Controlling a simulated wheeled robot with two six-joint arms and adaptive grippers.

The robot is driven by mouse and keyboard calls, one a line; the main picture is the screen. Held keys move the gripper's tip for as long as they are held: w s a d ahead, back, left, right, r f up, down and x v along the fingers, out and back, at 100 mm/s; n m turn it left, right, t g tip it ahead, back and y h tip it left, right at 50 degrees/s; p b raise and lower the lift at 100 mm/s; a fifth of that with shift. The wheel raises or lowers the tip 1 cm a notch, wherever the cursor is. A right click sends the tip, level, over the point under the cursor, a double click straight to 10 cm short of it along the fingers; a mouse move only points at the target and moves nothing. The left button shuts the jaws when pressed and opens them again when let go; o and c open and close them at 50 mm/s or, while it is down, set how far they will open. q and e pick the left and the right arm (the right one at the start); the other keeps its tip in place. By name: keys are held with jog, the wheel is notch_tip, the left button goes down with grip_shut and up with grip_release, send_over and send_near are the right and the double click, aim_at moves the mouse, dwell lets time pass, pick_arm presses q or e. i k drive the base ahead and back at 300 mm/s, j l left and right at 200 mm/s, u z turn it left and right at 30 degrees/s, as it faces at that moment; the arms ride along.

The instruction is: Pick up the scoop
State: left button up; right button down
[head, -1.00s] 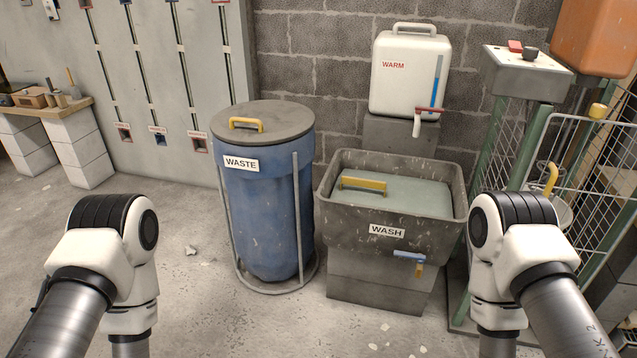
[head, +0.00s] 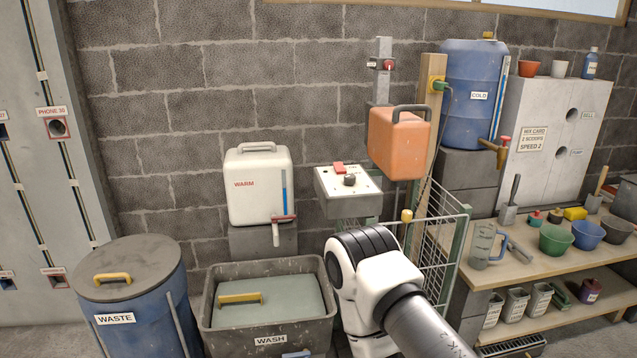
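I cannot tell for sure which thing is the scoop. Possible candidates are at the right: an upright grey tool with a dark handle (head: 510,203) on the wooden bench, a small grey tool (head: 521,250) lying beside the measuring jug, and a green item (head: 561,293) on the lower shelf. All are small in the head view. My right arm comes up from the bottom, in front of the wire cage, but its gripper is out of view. My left arm and gripper are out of view.
The wooden bench (head: 545,262) holds a clear jug (head: 481,243), a green bowl (head: 556,239) and a blue bowl (head: 588,235). The wire cage (head: 446,250) stands left of it. The wash tub (head: 215,316) and blue waste drum (head: 140,318) are at front left.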

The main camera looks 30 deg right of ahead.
aim_at(517, 249)
jog(key=z, duration=2)
jog(key=u, duration=1.5)
jog(key=z, duration=1.5)
jog(key=i+l+z, duration=0.1)
jog(key=i, duration=0.9)
jog(key=i+l+z, duration=0.15)
jog(key=i, duration=0.85)
